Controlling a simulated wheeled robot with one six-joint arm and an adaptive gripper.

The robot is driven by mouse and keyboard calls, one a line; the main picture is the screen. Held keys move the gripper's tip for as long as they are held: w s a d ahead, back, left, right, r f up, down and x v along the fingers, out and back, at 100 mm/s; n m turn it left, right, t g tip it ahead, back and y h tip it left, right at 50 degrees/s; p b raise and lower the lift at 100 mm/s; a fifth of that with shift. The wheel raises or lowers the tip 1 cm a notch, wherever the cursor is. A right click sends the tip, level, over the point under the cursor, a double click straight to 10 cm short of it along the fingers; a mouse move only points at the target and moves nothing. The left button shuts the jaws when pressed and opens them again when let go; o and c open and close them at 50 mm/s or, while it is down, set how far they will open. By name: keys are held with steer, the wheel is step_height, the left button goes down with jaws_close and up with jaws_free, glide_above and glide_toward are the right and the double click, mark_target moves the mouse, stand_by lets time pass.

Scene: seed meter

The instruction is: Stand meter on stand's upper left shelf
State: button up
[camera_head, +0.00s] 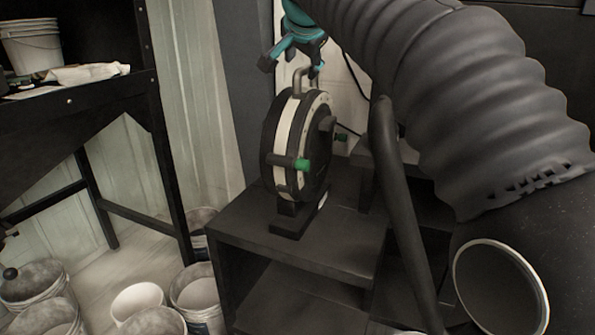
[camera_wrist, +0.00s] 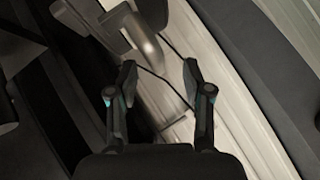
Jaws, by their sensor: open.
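The meter (camera_head: 290,145) is a round black drum with a pale band, a green-tipped crank and a grey handle (camera_head: 302,78) on top. It stands upright, its foot on the upper left shelf (camera_head: 345,235) of the dark stand. My gripper (camera_head: 291,67) is open and empty, just above the meter around the handle's height. In the wrist view, the grey handle (camera_wrist: 148,50) shows just beyond my open fingertips (camera_wrist: 159,70), apart from them. The meter's far side is hidden.
A large ribbed hose (camera_head: 460,90) fills the upper right, and a dark pipe (camera_head: 402,210) crosses the stand's right part. Several buckets (camera_head: 195,290) crowd the floor at lower left. A dark workbench (camera_head: 80,125) stands at left. The shelf's front right part is clear.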

mark_target(304, 67)
steer(key=x, duration=0.4)
steer(key=shift+w+d+f, duration=0.2)
steer(key=shift+w+d, duration=0.1)
steer(key=shift+w, duration=0.05)
jaws_close()
steer(key=shift+r, duration=0.35)
